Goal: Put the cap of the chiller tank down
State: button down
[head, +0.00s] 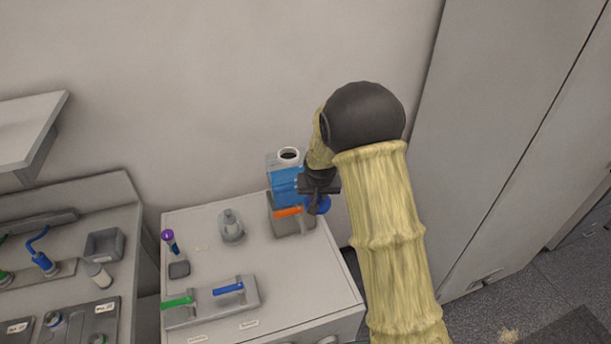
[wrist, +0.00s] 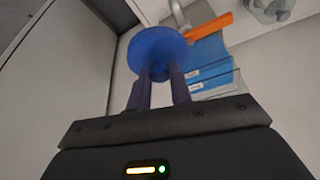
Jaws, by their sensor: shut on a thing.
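The chiller tank (head: 284,184) stands at the back right of the white cabinet, with blue liquid inside and an open, uncovered neck (head: 289,155) on top. The round blue cap (head: 325,204) is off the tank, to the right of it in the head view. My gripper (head: 316,202) is shut on the cap, partly in front of it. In the wrist view the two fingers (wrist: 160,85) close on the blue cap (wrist: 158,47). The tank also shows behind it, with blue liquid (wrist: 211,68) and an orange lever (wrist: 209,26).
The cabinet top (head: 210,262) has free room in its middle and front right. A grey fitting (head: 231,227), a purple-topped tube in a stand (head: 170,240) and a plate with green and blue handles (head: 213,303) stand on it. A tall grey cabinet (head: 480,120) is to the right.

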jog(key=s+d+f+b, duration=0.1)
jog(key=s+d+f, duration=0.2)
jog(key=f, duration=0.4)
jog(key=s+d+f+b, duration=0.2)
jog(key=s+d+f, duration=0.1)
jog(key=s+f, duration=0.2)
jog(key=s+d+f+b, duration=0.1)
jog(key=s+d+f, duration=0.2)
jog(key=f, duration=0.6)
jog(key=shift+s+d, duration=0.15)
jog(key=shift+s, duration=0.35)
